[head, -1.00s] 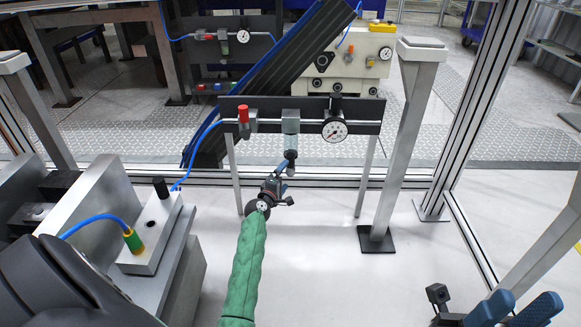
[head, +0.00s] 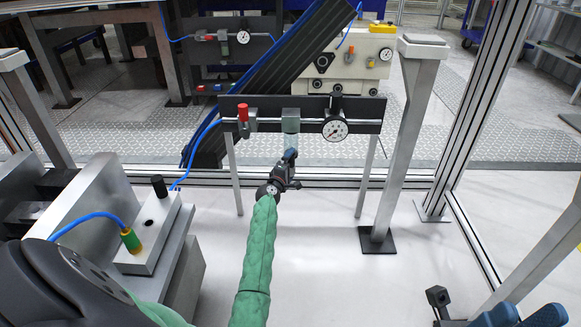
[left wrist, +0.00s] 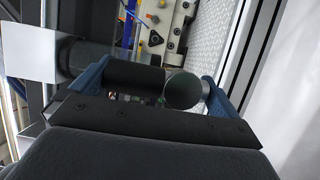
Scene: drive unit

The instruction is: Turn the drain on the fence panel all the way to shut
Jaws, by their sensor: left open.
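The fence panel is a black plate (head: 365,107) on two grey legs, in the middle of the head view. A grey filter unit (head: 290,120) sits at its centre, with a cylindrical bowl below. The drain is at the bowl's lower end, small and mostly hidden by my gripper in the head view. My left gripper (head: 289,158) is open just below the bowl. In the left wrist view its blue fingers stand either side of a dark cylinder (left wrist: 138,76) with a round end (left wrist: 183,91); contact cannot be told. My right gripper (head: 525,312) is open and empty at the lower right, partly cut off.
A red-knobbed valve (head: 243,115) is left of the filter, and a black-knobbed regulator with a gauge (head: 335,129) is right. A slanted grey post (head: 404,145) stands right of the panel. A metal block (head: 150,235) is at left. The floor before the panel is clear.

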